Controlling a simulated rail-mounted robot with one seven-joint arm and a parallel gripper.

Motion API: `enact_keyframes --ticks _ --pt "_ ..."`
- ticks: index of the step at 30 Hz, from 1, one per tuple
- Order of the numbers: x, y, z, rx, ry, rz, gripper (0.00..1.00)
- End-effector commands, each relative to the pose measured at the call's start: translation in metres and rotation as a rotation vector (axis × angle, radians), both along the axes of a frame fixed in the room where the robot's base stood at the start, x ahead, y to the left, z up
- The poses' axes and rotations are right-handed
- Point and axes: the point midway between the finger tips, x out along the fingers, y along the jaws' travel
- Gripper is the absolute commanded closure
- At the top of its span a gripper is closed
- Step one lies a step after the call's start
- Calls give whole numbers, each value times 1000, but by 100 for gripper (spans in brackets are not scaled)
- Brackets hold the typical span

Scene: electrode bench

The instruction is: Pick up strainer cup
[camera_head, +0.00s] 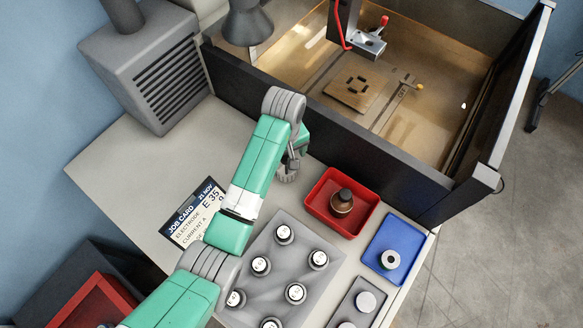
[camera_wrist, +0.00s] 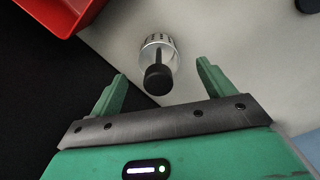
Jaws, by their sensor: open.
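The strainer cup appears to be the slotted silver cup with a black knobbed handle (camera_wrist: 158,50) in the wrist view. It stands on the pale bench top, between and just beyond my fingertips. My gripper (camera_wrist: 162,70) is open, with one green finger to each side and nothing held. In the head view my gripper (camera_head: 294,152) is low beside the enclosure's front wall, largely hidden by my own wrist. The silver cup (camera_head: 287,175) shows partly just below it.
A red tray (camera_head: 319,207) with a brown, black-topped piece stands right of the cup. A blue tray (camera_head: 381,270), a grey rack (camera_head: 270,265) of labelled cylinders and a job card (camera_head: 193,226) lie nearby. The enclosure's dark wall (camera_head: 340,135) is close behind.

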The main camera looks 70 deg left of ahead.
Motion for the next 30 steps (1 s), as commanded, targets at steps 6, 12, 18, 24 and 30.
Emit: enact_keyframes --ticks 6,12,18,24,30 --pt "0 3 -28 0 1 0 19" --pt "0 3 -51 1 -2 -1 19" --pt "1 3 -51 2 -2 -1 19" --pt "1 3 -51 2 -2 -1 56" --pt "1 3 -51 2 -3 -2 72"
